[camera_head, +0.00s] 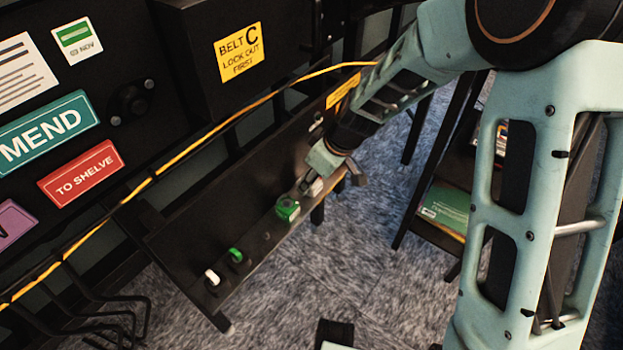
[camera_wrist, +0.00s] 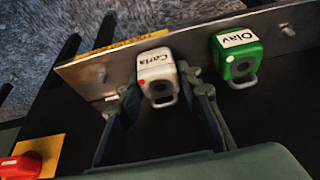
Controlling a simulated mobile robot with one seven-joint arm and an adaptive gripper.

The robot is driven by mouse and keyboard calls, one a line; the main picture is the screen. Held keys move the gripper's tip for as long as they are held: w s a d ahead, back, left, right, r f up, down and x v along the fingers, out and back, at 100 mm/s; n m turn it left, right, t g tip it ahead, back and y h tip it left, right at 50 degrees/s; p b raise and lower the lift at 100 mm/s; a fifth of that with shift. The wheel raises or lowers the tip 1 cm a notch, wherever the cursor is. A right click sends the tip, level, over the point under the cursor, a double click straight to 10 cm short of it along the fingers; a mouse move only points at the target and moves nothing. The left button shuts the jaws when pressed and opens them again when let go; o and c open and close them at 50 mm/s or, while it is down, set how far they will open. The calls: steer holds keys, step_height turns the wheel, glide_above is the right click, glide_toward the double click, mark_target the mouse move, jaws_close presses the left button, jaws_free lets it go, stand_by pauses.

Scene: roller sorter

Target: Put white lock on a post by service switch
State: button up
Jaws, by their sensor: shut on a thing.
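The white lock (camera_wrist: 156,68), labelled "Carla" and with a small red dot, sits between the two fingers of my gripper (camera_wrist: 158,84) in the wrist view. My gripper is shut on it. It is in front of a metal strip (camera_wrist: 205,42); I cannot tell whether it hangs on a post there. A bare post (camera_wrist: 103,75) shows to its left. A red switch (camera_wrist: 20,167) on a yellow plate is at the lower left. In the head view my gripper (camera_head: 332,182) is at the right end of a dark panel, and the white lock (camera_head: 317,187) is partly hidden.
A green lock (camera_wrist: 238,56), labelled "Olav", is on the strip right of the white lock; it also shows in the head view (camera_head: 288,208). Another post (camera_wrist: 288,30) is beyond it. Small white (camera_head: 212,277) and green (camera_head: 236,255) parts are on the dark panel (camera_head: 190,240).

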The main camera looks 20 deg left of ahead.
steer(key=o, duration=1.3)
